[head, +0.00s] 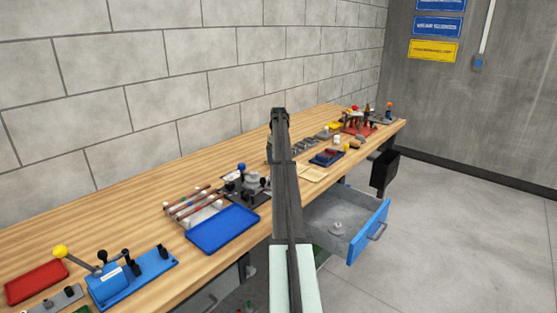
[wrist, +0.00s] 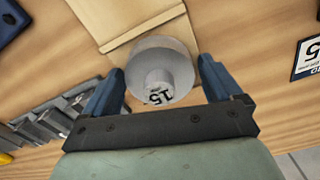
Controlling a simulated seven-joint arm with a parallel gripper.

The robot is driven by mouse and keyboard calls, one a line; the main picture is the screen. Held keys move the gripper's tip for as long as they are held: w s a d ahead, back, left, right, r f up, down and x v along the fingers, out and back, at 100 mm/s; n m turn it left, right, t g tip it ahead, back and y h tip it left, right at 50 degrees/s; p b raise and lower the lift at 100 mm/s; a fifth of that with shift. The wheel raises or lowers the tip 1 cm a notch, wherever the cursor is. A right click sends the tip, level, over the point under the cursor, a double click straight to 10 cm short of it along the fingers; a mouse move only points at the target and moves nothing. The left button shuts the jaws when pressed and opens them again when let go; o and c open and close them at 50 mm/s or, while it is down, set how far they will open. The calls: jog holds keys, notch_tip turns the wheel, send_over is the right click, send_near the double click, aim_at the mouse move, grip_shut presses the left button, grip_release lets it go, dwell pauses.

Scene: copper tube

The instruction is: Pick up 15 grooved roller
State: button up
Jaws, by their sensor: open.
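The 15 grooved roller (wrist: 160,68) is a grey metal cylinder with a wide round flange and a narrower end marked "15", which faces the wrist camera. It is by the edge of a tan board on the wooden bench. My gripper (wrist: 161,88) is open, with one blue-grey finger on each side of the roller. Gaps show between both fingers and the roller. In the head view my arm hides the gripper and this roller cannot be made out.
A tan board (wrist: 130,22) lies beside the roller. A row of metal blocks (wrist: 50,118) is at left, and a printed label (wrist: 308,58) at right. In the head view, a blue drawer (head: 368,232) stands open with a grey part inside. A blue tray (head: 222,229) is left of my arm.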

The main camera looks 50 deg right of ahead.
jog(key=shift+c, duration=0.3)
jog(key=c, duration=1.2)
jog(key=shift+r, duration=0.15)
